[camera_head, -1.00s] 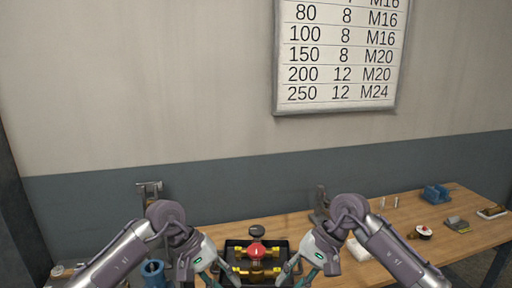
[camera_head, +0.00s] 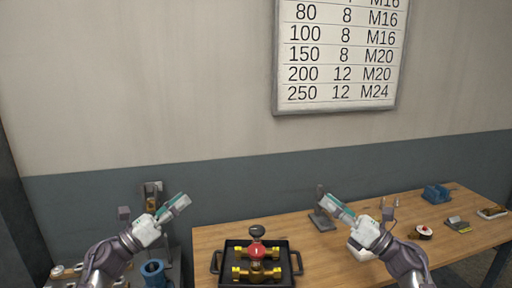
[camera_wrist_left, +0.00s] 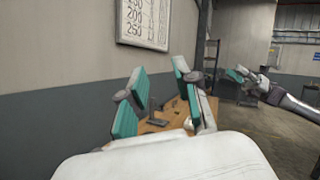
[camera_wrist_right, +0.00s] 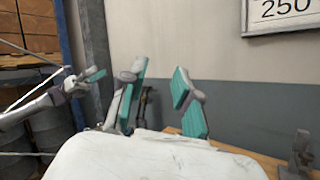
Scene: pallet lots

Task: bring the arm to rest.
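My left gripper (camera_head: 172,209) is raised at the left, in front of the wall and off the table's left end. In the left wrist view its teal-padded fingers (camera_wrist_left: 160,98) stand apart with nothing between them. My right gripper (camera_head: 335,207) is raised above the table, right of the black tray. In the right wrist view its fingers (camera_wrist_right: 157,95) are also apart and empty. The black tray (camera_head: 214,262) lies on the wooden table (camera_head: 330,262). It holds brass valve parts (camera_head: 257,272) with a red round piece (camera_head: 257,251). Neither gripper touches the tray.
A blue cylinder (camera_head: 153,272) stands low at the left. A blue block (camera_head: 436,193), a red-topped round part (camera_head: 424,232) and small pieces sit on the table's right. A white object (camera_head: 361,250) lies below my right gripper. A number chart (camera_head: 340,55) hangs on the wall.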

